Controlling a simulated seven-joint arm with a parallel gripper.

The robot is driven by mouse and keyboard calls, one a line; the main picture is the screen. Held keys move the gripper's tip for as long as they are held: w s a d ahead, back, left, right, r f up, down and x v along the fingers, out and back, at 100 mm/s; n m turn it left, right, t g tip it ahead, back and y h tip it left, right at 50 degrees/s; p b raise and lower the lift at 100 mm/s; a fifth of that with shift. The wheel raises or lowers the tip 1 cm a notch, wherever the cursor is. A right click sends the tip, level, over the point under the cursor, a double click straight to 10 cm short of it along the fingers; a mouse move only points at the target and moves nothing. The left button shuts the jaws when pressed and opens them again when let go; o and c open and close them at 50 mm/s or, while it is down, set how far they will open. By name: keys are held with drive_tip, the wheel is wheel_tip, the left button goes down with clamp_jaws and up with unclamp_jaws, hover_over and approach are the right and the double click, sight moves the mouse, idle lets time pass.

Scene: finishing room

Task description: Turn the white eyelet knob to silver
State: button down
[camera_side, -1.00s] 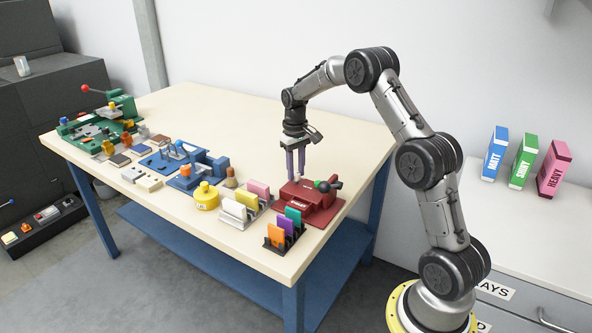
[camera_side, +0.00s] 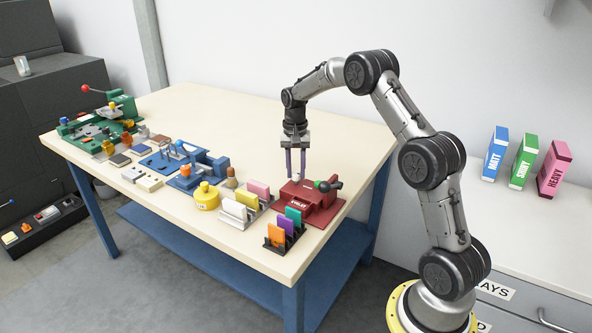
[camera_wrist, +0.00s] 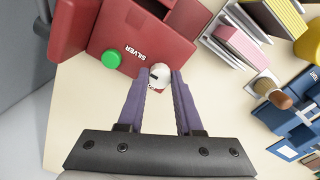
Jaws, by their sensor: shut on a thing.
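The red eyelet machine (camera_side: 318,205) stands near the table's right front corner. Its white knob (camera_wrist: 158,73) sits on its side between my fingertips and carries a dark mark. My gripper (camera_wrist: 160,80), with purple fingers, is shut on the knob, one finger on each side. The word SILVER is readable on the red body beside the knob in the wrist view. In the side view my gripper (camera_side: 296,174) points straight down at the machine's back left, and the knob is mostly hidden by the fingers there.
A green button (camera_wrist: 111,60) is on the red machine near the knob. Racks of coloured cards (camera_side: 285,232) stand in front and to the left. A yellow pot (camera_side: 206,197) and a blue fixture (camera_side: 185,165) are farther left. The table behind is clear.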

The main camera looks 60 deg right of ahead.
sight(295, 173)
drive_tip(key=shift+r, duration=0.15)
idle(0.3)
drive_tip(key=c, duration=0.6)
unclamp_jaws()
wheel_tip(295, 173, up, 14)
drive_tip(key=shift+w+f, duration=0.1)
drive_tip(key=shift+f, duration=0.05)
drive_tip(key=shift+a, duration=0.1)
